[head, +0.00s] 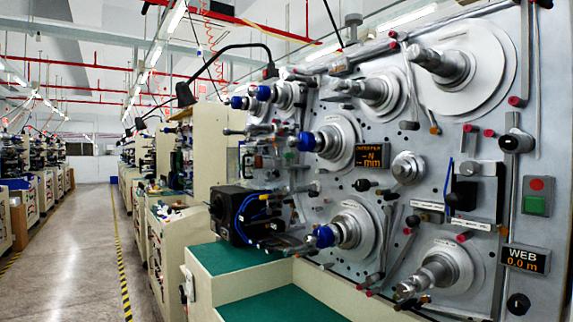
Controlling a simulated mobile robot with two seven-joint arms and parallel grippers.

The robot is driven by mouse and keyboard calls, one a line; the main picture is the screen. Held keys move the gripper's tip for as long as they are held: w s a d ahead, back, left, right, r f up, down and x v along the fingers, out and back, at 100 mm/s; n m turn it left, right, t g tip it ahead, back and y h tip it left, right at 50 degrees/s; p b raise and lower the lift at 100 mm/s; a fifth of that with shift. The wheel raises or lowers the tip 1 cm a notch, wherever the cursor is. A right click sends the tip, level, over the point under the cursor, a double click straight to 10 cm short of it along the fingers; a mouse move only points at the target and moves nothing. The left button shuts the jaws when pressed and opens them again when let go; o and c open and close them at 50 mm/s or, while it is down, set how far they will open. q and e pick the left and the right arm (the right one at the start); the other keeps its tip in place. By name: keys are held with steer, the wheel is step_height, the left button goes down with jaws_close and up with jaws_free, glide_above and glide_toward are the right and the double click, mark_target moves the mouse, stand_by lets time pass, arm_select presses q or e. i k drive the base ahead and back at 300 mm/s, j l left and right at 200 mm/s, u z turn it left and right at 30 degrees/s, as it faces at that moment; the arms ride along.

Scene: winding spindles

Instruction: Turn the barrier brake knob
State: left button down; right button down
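The large grey panel (335,265) of a winding machine fills the right side of the head view. A black knob (516,142) sits at its upper right, and another black knob (518,303) sits at the lower right below the WEB display (525,259). A small black knob (362,185) is near the panel's middle. I cannot read any label that tells which one is the barrier brake knob. Neither of my grippers is in view, and nothing touches these knobs.
Several spindles stick out of the panel, among them a large upper one (440,64) and a blue-tipped one (325,236). A red and green button box (537,196) is at the right. Green-topped steps (270,306) stand in front. The aisle floor (75,250) at left is clear.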

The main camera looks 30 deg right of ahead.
mark_target(417, 53)
steer(key=z, duration=1.95)
